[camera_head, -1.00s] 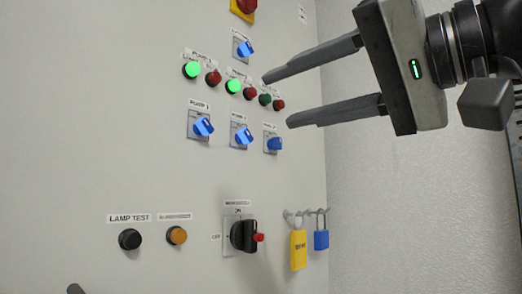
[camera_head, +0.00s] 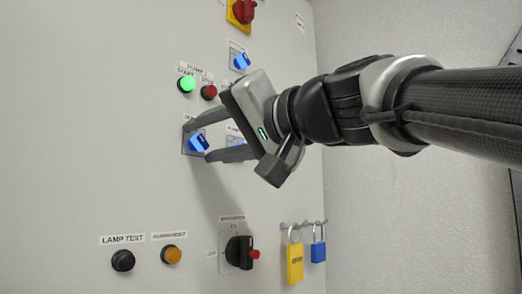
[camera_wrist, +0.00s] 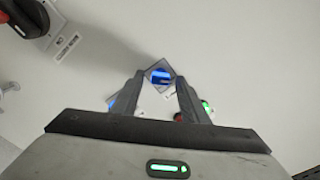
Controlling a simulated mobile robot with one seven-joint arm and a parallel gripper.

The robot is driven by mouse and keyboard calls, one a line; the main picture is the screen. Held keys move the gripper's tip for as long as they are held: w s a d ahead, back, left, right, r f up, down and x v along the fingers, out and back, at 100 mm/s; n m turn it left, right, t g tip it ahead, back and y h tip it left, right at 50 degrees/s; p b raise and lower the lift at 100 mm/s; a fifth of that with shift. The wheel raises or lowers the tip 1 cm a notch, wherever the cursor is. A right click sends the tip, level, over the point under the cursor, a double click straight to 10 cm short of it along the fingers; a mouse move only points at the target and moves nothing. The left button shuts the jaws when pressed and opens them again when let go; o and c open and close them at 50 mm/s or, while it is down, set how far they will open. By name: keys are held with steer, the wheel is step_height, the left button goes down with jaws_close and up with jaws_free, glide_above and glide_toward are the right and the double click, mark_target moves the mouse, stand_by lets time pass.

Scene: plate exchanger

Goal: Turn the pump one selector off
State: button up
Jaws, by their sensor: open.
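The pump one selector (camera_head: 199,143) is a blue knob on a square plate, left in its row on the panel in the head view. My gripper (camera_head: 197,139) is open, with one finger above the knob and the other below it. In the wrist view the blue selector (camera_wrist: 160,75) shows between and just beyond the fingertips of my gripper (camera_wrist: 159,82). I cannot tell whether the fingers touch it. My gripper hides most of the other selectors in that row.
A lit green button (camera_head: 187,84) and a red button (camera_head: 209,92) sit above. Another blue selector (camera_head: 241,62) is higher up. Below are a black lamp test button (camera_head: 122,260), an amber button (camera_head: 171,255), a black rotary switch (camera_head: 239,252) and padlocks (camera_head: 295,262).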

jaws_close()
stand_by(0.4)
steer(key=m, duration=0.4)
steer(key=shift+m, duration=0.4)
steer(key=shift+w+f+m+p, duration=0.15)
steer(key=shift+m+p, duration=0.4)
steer(key=shift+m, duration=1.35)
jaws_free()
